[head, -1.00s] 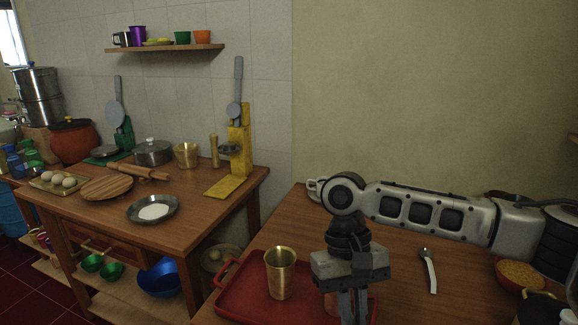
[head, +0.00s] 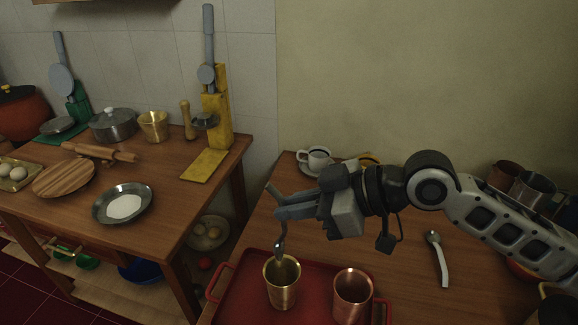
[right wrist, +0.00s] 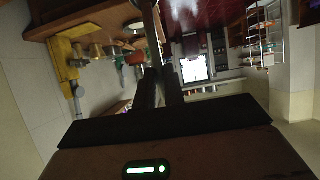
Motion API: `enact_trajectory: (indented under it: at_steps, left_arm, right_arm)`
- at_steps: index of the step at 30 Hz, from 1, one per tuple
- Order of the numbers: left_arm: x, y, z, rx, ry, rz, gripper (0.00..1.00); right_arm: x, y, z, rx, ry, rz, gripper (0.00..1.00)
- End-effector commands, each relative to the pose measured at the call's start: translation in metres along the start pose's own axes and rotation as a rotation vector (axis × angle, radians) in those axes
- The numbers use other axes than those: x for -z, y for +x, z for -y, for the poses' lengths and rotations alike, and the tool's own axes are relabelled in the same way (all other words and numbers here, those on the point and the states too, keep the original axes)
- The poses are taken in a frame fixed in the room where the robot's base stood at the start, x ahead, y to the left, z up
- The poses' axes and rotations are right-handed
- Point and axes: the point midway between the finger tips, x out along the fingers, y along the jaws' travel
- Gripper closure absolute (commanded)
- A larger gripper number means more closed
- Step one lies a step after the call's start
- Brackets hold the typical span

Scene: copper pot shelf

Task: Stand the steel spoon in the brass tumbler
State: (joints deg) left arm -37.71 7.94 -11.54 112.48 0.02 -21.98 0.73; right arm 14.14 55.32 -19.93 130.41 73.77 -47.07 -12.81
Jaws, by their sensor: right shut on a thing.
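The steel spoon (head: 280,245) hangs nearly upright, bowl down, from my right gripper (head: 276,202), which is shut on its handle. The gripper points left, level, above the tray. The brass tumbler (head: 282,290) stands upright on the red tray, directly below the spoon in the head view. The spoon's bowl overlaps the back of the tumbler's mouth; I cannot tell whether it is inside the rim or above it. In the right wrist view the fingers (right wrist: 159,88) point up, and the spoon is hard to make out there. My left gripper is not in view.
A copper tumbler (head: 352,295) stands right of the brass one on the red tray (head: 240,300). A second spoon with a pale handle (head: 440,264) lies on the table to the right. A cup on a saucer (head: 316,158) stands behind my gripper. The left counter holds several dishes.

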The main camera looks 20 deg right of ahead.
Motion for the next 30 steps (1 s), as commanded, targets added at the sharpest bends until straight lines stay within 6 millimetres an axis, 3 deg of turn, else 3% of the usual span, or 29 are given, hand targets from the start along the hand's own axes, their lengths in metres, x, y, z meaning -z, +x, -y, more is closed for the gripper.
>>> enact_trajectory:
  at_steps: [8, 30]
  left_arm:
    - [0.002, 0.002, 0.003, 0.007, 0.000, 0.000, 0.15]
    - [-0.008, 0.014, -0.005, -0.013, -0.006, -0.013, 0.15]
  right_arm:
    - [0.013, -0.015, -0.004, 0.001, -0.001, -0.081, 1.00]
    - [-0.017, 0.001, -0.004, 0.001, 0.000, -0.081, 1.00]
